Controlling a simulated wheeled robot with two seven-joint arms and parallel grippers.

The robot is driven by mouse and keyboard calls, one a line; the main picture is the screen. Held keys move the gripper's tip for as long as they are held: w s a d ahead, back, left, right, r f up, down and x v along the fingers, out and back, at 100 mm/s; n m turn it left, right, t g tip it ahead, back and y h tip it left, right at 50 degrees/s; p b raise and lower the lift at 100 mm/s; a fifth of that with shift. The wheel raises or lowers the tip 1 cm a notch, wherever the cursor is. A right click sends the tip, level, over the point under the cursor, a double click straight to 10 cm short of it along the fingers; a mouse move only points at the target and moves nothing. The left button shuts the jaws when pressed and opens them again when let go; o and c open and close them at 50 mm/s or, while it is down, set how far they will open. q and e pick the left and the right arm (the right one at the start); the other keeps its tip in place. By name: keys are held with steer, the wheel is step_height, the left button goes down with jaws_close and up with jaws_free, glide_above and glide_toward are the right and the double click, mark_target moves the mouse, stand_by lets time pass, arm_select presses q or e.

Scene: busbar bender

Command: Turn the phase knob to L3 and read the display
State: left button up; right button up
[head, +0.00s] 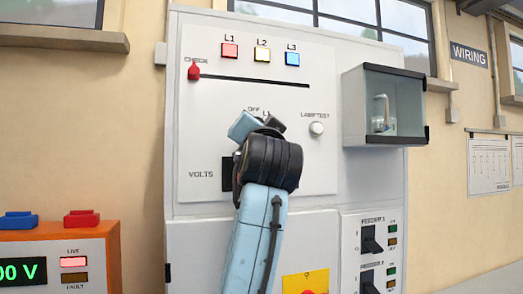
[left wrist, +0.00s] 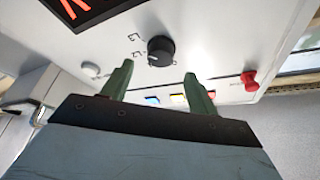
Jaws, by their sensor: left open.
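The black round phase knob (left wrist: 160,50) shows in the left wrist view, with a small pale mark on its lower left side and L labels beside it. My left gripper (left wrist: 160,75) is open; its green fingers point at the panel, with the knob seen between and just beyond their tips. I see no contact. In the head view my left gripper (head: 258,124) and wrist hide the knob and most of the dark display (head: 227,174) beside VOLTS. The display (left wrist: 85,10) is cut off in the left wrist view, showing only parts of red digits. My right gripper is not in view.
Red, yellow and blue lamps (head: 262,55) sit above a slot with a red CHECK slider (head: 193,72). A pale LAMP TEST button (head: 316,128) is right of the knob area. A clear-fronted box (head: 395,105) juts out at right. An orange unit (head: 60,250) stands lower left.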

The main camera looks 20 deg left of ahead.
arm_select(q)
steer(key=b+v, duration=0.2)
steer(key=v, duration=0.6)
steer(key=shift+s+b, duration=0.2)
steer(key=shift+b, duration=0.1)
